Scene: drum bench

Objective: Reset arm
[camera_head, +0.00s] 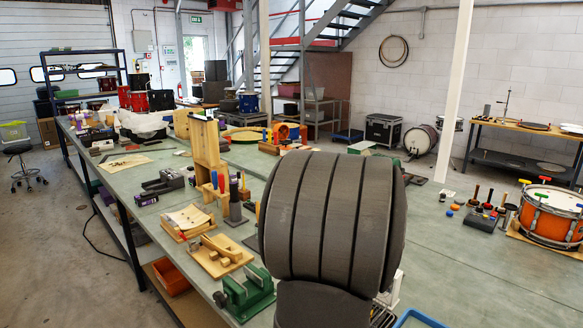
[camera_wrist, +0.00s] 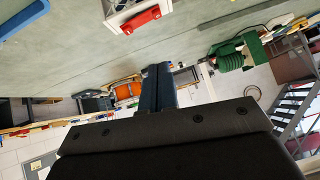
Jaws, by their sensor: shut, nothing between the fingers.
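My gripper (camera_wrist: 159,72) shows in the wrist view as two dark blue fingers pressed together, with nothing between them. They stick up from the wide black gripper body along the bottom of that view. The fingers appear clear of the bench (camera_wrist: 80,62) and touch nothing that I can see. In the head view a large grey ribbed part of my own arm fills the lower middle, and the fingers are hidden there.
A green vise (camera_head: 246,293) stands at the bench's near left edge, beside wooden jigs (camera_head: 218,256) and a tool block (camera_head: 235,207). An orange drum (camera_head: 546,224) and small mallets (camera_head: 489,199) stand at right. A blue tray (camera_head: 418,319) is at the bottom. The right bench surface (camera_head: 470,262) is largely clear.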

